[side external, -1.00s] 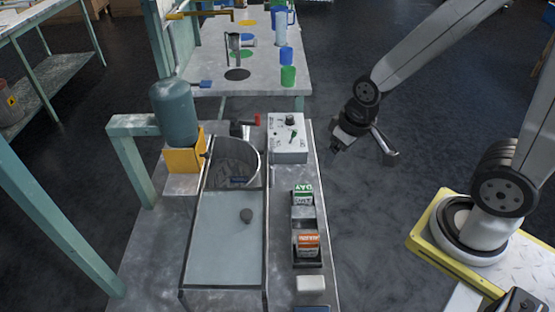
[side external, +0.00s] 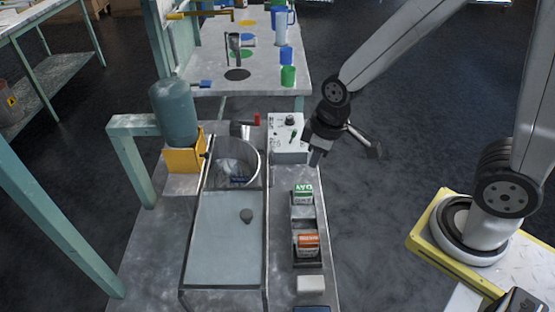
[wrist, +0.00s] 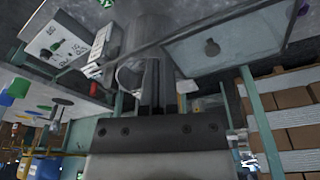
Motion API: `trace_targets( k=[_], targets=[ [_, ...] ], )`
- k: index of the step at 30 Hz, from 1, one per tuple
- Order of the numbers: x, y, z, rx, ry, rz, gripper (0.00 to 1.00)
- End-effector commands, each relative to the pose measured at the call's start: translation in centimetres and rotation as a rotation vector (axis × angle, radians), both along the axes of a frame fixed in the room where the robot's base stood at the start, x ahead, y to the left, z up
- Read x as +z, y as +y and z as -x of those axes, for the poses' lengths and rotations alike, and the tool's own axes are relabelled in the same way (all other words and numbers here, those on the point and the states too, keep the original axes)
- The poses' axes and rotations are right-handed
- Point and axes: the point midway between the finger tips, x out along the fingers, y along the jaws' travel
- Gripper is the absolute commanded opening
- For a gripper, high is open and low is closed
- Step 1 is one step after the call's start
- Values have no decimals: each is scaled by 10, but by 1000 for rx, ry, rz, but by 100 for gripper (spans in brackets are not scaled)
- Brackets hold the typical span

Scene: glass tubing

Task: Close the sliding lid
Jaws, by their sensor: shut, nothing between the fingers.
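The sliding lid (side external: 222,245) is a flat pale glass-like panel with a dark round knob (side external: 246,215), lying in a framed rail on the bench. It covers the front part of the frame; a round metal basin (side external: 234,160) behind it is uncovered. In the wrist view the lid (wrist: 235,42) and its knob (wrist: 212,47) show upper right. My gripper (side external: 316,160) is shut and empty, above the bench's right edge beside the control box, right of and apart from the knob. Its fingers show in the wrist view (wrist: 150,85).
A white control box (side external: 288,140) stands right of the basin. A rack holds a green-labelled block (side external: 303,195) and an orange-labelled block (side external: 308,244) right of the lid. A teal tank (side external: 175,112) stands left of the basin. A farther table holds coloured cups.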

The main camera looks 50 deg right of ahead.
Motion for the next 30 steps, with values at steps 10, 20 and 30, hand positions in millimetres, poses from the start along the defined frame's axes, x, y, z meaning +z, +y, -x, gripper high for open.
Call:
trace_targets(
  k=[10, 20, 30],
  targets=[
    [-12, 81, -23, 567, 45, -3, 0],
    [-27, 165, -23, 1111, 54, -43, 0],
    [-46, 254, -1, 1662, 22, -122, 0]
  ],
)
